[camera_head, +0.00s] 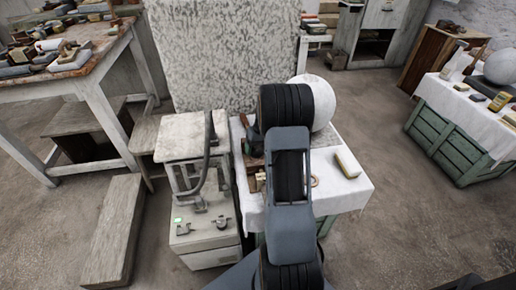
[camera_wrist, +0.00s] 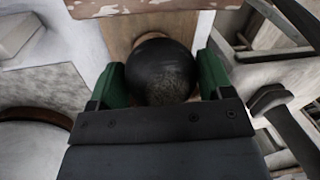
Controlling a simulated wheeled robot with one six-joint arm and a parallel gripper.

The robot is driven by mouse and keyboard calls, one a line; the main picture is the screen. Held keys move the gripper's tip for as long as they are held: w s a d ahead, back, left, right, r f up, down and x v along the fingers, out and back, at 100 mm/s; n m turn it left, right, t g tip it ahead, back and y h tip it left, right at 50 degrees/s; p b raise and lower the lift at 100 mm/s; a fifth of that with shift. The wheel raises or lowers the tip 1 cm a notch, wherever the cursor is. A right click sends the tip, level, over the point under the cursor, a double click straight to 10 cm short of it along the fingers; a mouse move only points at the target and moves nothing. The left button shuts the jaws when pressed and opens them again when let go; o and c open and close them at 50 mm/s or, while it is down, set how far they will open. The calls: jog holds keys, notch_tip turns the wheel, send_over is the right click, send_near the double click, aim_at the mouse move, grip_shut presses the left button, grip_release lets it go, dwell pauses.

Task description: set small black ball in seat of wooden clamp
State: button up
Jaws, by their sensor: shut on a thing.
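The small black ball (camera_wrist: 162,70) sits between the two green fingers of my gripper (camera_wrist: 162,88) in the wrist view, and the gripper is shut on it. A tan wooden piece (camera_wrist: 122,36) shows just beyond the ball, with a paler curved edge partly behind it; it may be the wooden clamp. I cannot tell whether the ball touches it. In the head view, my arm covers the ball and most of the gripper. Small wooden parts (camera_head: 255,181) show left of my arm on the white-covered table (camera_head: 345,198).
A large white sphere (camera_head: 322,103) and a pale block (camera_head: 348,163) are on the same table. A grey stool (camera_head: 183,138) and a cabinet (camera_head: 205,236) stand close on its left. A speckled panel (camera_head: 220,50) stands behind. Open floor (camera_head: 385,215) lies to the right.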

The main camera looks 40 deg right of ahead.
jog(key=shift+f+b, duration=0.45)
jog(key=shift+f, duration=0.3)
jog(key=o, duration=1.3)
jog(key=shift+r, duration=0.15)
jog(key=shift+r+p, duration=1.55)
jog(key=shift+r, duration=0.35)
jog(key=shift+r, duration=0.1)
jog(key=s+a+r+n+t+h+p, duration=0.1)
jog(key=s+a+r+p, duration=0.25)
jog(key=a+r, duration=0.4)
jog(key=s+a+r+p, duration=0.2)
jog(key=a+r+p, duration=0.25)
jog(key=r, duration=0.55)
jog(key=s+a+r+n+t+h+p, duration=0.1)
jog(key=s+a+r+p, duration=0.2)
jog(key=a+r+p, duration=0.45)
jog(key=shift+n+t, duration=0.5)
jog(key=shift+n, duration=0.1)
jog(key=s+a+r+p, duration=0.1)
jog(key=s+r, duration=0.2)
jog(key=s+a+r, duration=0.1)
jog(key=s+r, duration=0.2)
jog(key=s+a+r+p, duration=0.1)
jog(key=s+a+r, duration=0.1)
jog(key=s+r, duration=0.1)
jog(key=shift+p, duration=0.35)
